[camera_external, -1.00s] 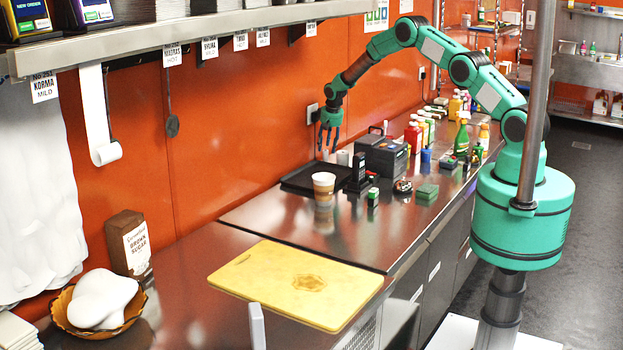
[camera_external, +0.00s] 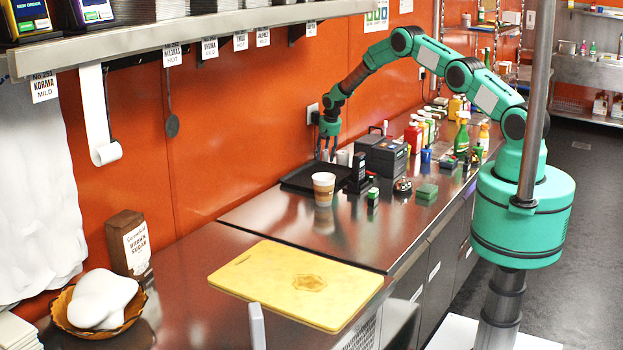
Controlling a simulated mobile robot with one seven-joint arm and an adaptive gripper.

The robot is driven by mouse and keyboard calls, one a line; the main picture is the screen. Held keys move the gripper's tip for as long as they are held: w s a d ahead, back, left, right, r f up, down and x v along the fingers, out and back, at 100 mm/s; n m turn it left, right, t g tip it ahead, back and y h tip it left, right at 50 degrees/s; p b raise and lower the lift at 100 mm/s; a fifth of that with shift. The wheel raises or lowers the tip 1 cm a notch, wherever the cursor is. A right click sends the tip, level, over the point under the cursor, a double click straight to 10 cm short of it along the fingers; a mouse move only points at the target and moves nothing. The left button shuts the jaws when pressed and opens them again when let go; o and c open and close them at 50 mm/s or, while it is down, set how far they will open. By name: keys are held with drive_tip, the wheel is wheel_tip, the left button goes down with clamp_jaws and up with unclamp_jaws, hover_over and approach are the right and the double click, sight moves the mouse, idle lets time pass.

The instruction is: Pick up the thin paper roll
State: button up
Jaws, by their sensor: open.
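My gripper (camera_external: 326,156) points down at the back of the counter, by the orange wall, with its fingers apart and nothing seen between them. A small pale cylinder (camera_external: 343,157) stands just right of the fingers; it may be the thin paper roll, but it is too small to tell. The fingertips look very close to it, and I cannot tell whether they touch.
A dark tray (camera_external: 303,178) lies below my gripper, with a paper cup (camera_external: 323,188) in front of it. A black box (camera_external: 386,157), a card terminal (camera_external: 358,170) and several bottles (camera_external: 414,137) stand to the right. A yellow cutting board (camera_external: 296,284) lies on the near counter.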

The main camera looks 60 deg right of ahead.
drive_tip(key=shift+f, duration=0.1)
idle(0.5)
drive_tip(key=c, duration=0.8)
